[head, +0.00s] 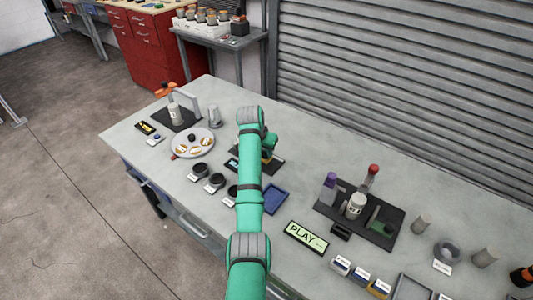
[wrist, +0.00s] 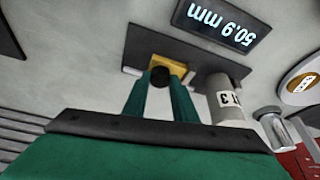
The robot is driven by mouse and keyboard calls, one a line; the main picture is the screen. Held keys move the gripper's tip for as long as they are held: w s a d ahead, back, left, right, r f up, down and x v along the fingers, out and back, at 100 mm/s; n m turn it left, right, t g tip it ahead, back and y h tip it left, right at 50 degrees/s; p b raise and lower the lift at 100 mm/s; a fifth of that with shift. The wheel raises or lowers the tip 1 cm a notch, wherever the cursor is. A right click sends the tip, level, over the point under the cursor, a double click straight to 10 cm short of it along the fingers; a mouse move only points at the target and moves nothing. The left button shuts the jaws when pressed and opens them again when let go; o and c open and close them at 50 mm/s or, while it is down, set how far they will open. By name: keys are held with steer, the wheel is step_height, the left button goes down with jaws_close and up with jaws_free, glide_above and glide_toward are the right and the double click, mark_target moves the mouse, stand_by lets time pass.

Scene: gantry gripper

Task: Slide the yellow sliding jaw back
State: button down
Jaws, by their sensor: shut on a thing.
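The yellow sliding jaw (wrist: 176,67) is in the upper middle of the wrist view, with a round black knob (wrist: 160,77) on it. My gripper (wrist: 161,88) has its green fingers closed around the knob.
A grey cylinder (wrist: 228,100) with a label stands close to my fingers. A shutter wall (head: 410,80) runs behind.

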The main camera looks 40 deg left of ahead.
steer(key=shift+d, duration=0.15)
steer(key=c, duration=1.5)
jaws_free()
steer(key=shift+d, duration=0.1)
steer(key=shift+o, duration=0.2)
steer(key=a+v, duration=0.1)
steer(key=v, duration=0.9)
steer(key=shift+s+d+r, duration=0.3)
steer(key=shift+d+r, duration=0.1)
steer(key=shift+w+d, duration=0.15)
steer(key=shift+w, duration=0.05)
